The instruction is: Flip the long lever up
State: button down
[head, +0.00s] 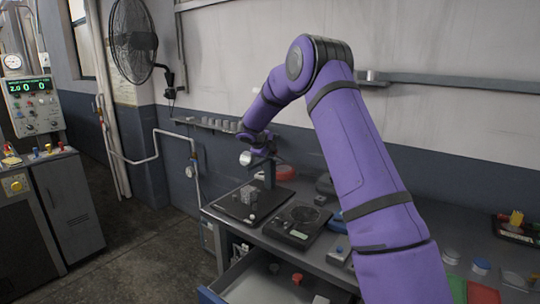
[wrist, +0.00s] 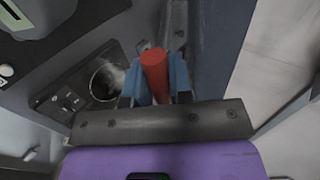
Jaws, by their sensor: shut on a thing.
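A red cylindrical grip (wrist: 155,70), which looks like the end of the long lever, sits between the blue fingers of my gripper (wrist: 160,85) in the wrist view. My gripper is shut on it. The rest of the lever is hidden by the fingers and the dark wrist bracket, so its angle cannot be told. In the head view my gripper (head: 262,158) is over the far left part of the workbench, small and partly hidden by my own arm. The lever cannot be made out clearly there.
A dark base plate (head: 238,210) and a black scale-like device (head: 297,224) stand on the bench near my gripper. An open drawer (head: 262,290) juts out in front. A red round thing (head: 285,172) lies behind. A wall fan (head: 132,40) hangs at upper left.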

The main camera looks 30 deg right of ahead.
jog(key=shift+d+r, duration=0.1)
jog(key=shift+d, duration=0.05)
jog(key=c, duration=1)
grip_release()
jog(key=v, duration=1)
jog(key=shift+s+a+r, duration=0.1)
jog(key=shift+a+r, duration=0.05)
jog(key=shift+a, duration=0.15)
